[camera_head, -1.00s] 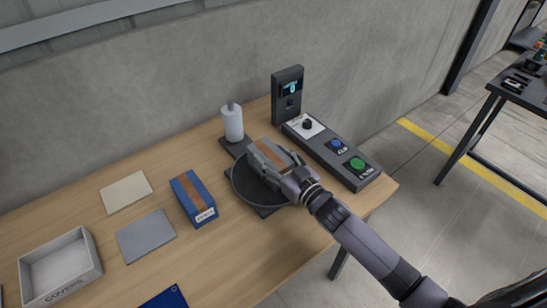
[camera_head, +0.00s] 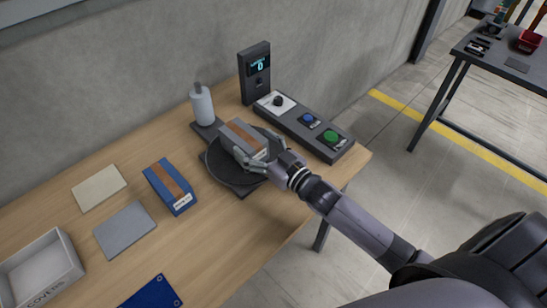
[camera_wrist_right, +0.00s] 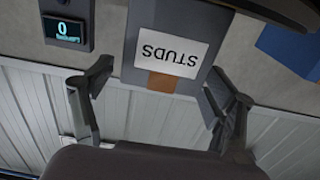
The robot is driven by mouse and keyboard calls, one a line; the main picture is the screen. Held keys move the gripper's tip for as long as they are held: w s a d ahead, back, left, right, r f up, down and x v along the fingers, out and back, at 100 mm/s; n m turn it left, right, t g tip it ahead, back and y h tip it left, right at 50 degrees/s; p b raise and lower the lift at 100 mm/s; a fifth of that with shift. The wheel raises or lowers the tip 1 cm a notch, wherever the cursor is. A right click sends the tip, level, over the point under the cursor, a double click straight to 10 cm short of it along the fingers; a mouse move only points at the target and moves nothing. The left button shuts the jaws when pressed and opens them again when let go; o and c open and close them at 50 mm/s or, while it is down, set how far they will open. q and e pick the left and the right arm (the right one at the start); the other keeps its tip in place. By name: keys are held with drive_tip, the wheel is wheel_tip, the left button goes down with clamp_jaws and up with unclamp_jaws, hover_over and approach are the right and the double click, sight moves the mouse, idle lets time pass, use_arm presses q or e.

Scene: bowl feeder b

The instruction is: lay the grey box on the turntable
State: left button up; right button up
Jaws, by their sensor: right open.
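The grey box (camera_head: 238,133) with a brown tape strip lies on the black turntable (camera_head: 221,174). Its end with a white "STUDS" label faces my right gripper and shows in the right wrist view, where I see the box (camera_wrist_right: 213,28). My right gripper (camera_head: 256,160) is open at that near end of the box. In the right wrist view the spread fingers of the gripper (camera_wrist_right: 160,85) stand on either side of the label end, with gaps visible. The gripper hides part of the turntable's right side. My left gripper is not in view.
A blue box (camera_head: 170,188) with brown tape stands left of the turntable. A white bottle (camera_head: 202,106) stands behind it, and a button panel (camera_head: 305,124) with a display post (camera_head: 255,75) lies behind right. Flat plates (camera_head: 125,230) and a "COVERS" tray (camera_head: 42,268) are at left.

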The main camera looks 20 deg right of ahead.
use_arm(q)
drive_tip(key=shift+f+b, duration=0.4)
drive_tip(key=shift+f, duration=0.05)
use_arm(e)
drive_tip(key=v, duration=0.8)
drive_tip(key=shift+s, duration=0.15)
